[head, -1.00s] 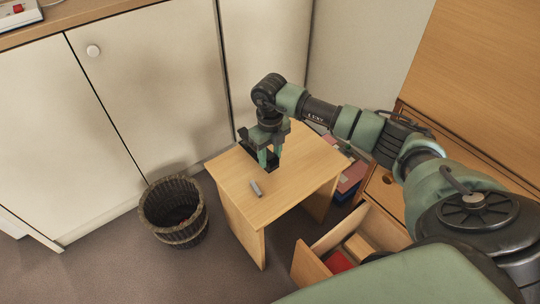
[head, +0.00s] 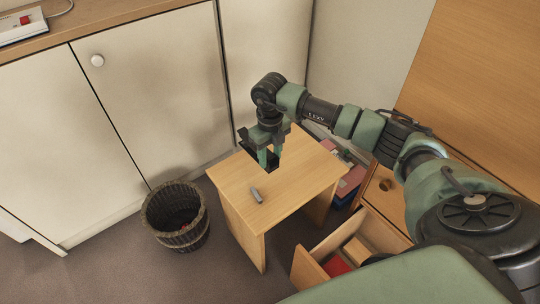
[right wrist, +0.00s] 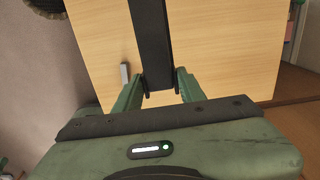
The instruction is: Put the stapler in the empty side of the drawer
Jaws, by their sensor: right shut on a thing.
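The black, long stapler (right wrist: 150,35) is between the fingers of my right gripper (right wrist: 160,92) in the right wrist view. In the head view my right gripper (head: 268,160) is over the far part of the small wooden table, and the dark stapler (head: 252,151) shows beside its fingers. The gripper is shut on it; I cannot tell whether it touches the tabletop. The open drawer (head: 309,271) is at the lower right, with a red thing (head: 338,266) and a wooden part inside. My body and arm hide some of the drawer. My left gripper is not in view.
A small grey object (head: 256,194) lies on the wooden table (head: 290,200); the tabletop around it is bare. A wicker basket (head: 160,225) stands on the floor to the left. White cupboards (head: 150,100) close off the back. Coloured folders or books (head: 350,181) stand right of the table.

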